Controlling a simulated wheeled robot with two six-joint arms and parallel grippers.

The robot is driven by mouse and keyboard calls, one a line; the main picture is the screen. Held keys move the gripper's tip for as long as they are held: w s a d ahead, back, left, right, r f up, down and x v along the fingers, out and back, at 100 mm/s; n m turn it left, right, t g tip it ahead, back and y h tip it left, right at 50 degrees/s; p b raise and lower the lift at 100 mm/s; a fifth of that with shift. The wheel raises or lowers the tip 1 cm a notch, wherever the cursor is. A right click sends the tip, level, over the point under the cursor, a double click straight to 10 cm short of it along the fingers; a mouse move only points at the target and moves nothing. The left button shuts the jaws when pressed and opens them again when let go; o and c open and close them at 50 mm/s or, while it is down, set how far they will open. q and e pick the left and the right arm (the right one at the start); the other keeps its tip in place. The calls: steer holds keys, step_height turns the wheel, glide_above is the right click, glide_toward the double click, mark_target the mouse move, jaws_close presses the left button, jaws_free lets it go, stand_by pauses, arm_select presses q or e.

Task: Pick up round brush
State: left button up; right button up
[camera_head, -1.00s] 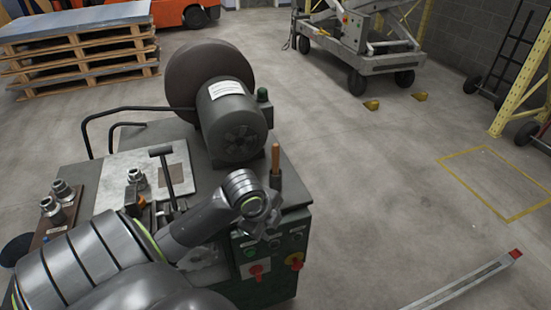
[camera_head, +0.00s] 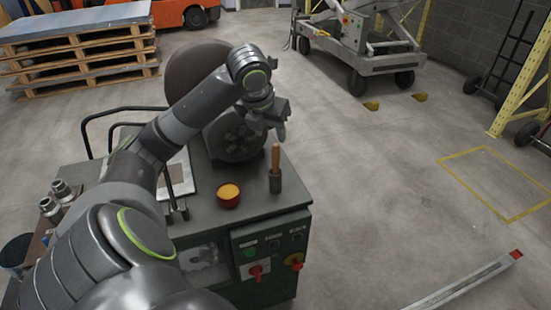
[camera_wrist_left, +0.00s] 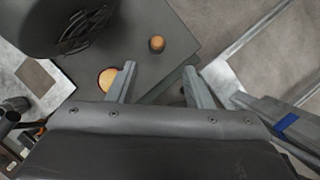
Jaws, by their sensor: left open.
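The round brush (camera_head: 275,172) stands upright near the right corner of the machine's green top, its wooden handle pointing up from a dark round body. In the left wrist view its wooden end (camera_wrist_left: 157,43) shows from above, just beyond the fingertips. My left gripper (camera_head: 279,132) is above the brush, pointing down, apart from it. Its two fingers (camera_wrist_left: 160,68) are open with nothing between them. My right gripper is not in view.
A small red bowl of yellow-orange stuff (camera_head: 228,196) sits left of the brush. A dark motor (camera_head: 232,138) stands behind, partly hidden by my arm. Knobs (camera_head: 294,261) are on the machine's front. The floor to the right is mostly clear.

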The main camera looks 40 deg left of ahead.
mark_target(274, 152)
arm_select(q)
steer(key=x, duration=0.7)
steer(key=shift+x, duration=2.8)
steer(key=shift+s+a, duration=0.1)
steer(key=shift+s, duration=0.05)
jaws_close()
